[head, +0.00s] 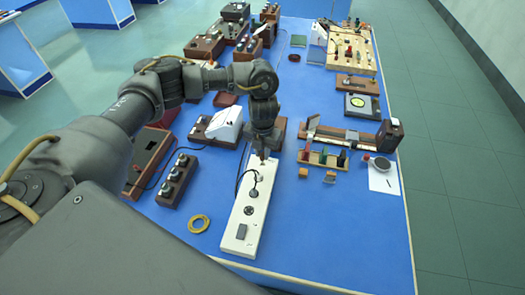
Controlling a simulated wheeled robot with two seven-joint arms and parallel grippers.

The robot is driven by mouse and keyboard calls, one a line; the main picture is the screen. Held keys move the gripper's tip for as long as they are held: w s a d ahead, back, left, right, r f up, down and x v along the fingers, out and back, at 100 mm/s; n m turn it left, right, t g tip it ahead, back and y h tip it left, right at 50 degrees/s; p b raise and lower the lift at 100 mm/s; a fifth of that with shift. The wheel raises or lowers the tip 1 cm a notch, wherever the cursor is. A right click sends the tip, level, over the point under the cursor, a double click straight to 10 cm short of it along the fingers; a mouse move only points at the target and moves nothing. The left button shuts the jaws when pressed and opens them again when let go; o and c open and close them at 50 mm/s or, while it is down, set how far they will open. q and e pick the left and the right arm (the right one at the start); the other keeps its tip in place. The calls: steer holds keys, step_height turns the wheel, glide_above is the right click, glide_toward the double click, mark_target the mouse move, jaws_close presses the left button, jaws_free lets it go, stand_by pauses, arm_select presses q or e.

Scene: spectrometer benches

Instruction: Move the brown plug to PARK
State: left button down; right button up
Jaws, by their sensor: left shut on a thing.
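A long white socket strip (237,258) lies on the blue bench in front of me. My left gripper (263,156) points down over the far end of the strip. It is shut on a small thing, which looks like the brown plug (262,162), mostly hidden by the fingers. A dark plug (254,193) with a black cable sits on the strip, nearer to me. A dark round socket (248,211) and a grey switch (241,232) are nearer still. I cannot read a PARK label. My right gripper is not in view.
A brass ring (199,224) and a dark box with several knobs (177,181) are left of the strip. Right of it stand a wooden rack with coloured pieces (322,158) and a white card (383,179). Boxes crowd the back. The bench's front right is clear.

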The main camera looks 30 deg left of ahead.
arm_select(q)
steer(key=shift+f+b, duration=1.25)
steer(key=shift+f, duration=0.5)
steer(key=c, duration=1.2)
jaws_free()
steer(key=shift+c, duration=0.2)
steer(key=shift+r, duration=0.15)
step_height(320, 180, up, 10)
steer(key=shift+r, duration=0.25)
